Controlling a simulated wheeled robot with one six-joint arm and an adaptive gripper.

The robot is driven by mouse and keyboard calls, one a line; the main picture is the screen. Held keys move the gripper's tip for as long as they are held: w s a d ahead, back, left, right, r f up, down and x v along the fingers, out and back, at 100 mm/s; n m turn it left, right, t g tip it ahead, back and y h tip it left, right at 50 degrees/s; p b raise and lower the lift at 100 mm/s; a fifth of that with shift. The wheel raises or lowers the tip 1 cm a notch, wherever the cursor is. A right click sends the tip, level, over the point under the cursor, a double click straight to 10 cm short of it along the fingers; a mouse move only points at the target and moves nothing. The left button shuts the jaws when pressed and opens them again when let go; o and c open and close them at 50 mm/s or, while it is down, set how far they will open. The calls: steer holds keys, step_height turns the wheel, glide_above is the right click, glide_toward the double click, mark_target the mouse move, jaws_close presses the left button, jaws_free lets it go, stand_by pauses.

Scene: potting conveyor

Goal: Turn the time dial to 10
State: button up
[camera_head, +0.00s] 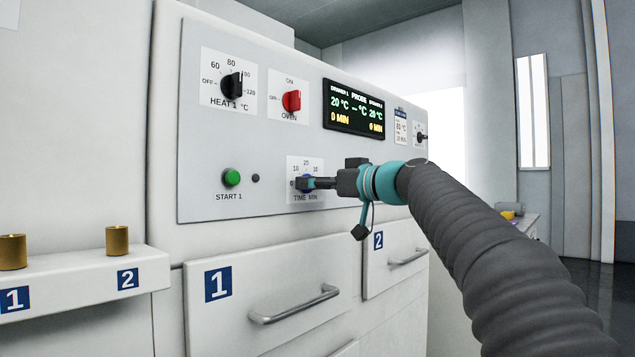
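The time dial (308,177) is a small blue knob on the grey control panel, low in the middle, above the "TIME MIN" label. I cannot tell whether the fingers are closed on the knob. The display (354,108) reads 20 °C and 0 MIN on both sides.
Drawers 1 (240,325) and 2 (385,277) with bar handles are below. Two brass cups stand on a white shelf (85,284) at left.

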steer(key=c, duration=1.1)
steer(key=shift+c, duration=0.2)
steer(key=shift+m, duration=0.4)
steer(key=shift+m+p, duration=0.6)
steer(key=shift+m, duration=3.4)
steer(key=o, duration=1.1)
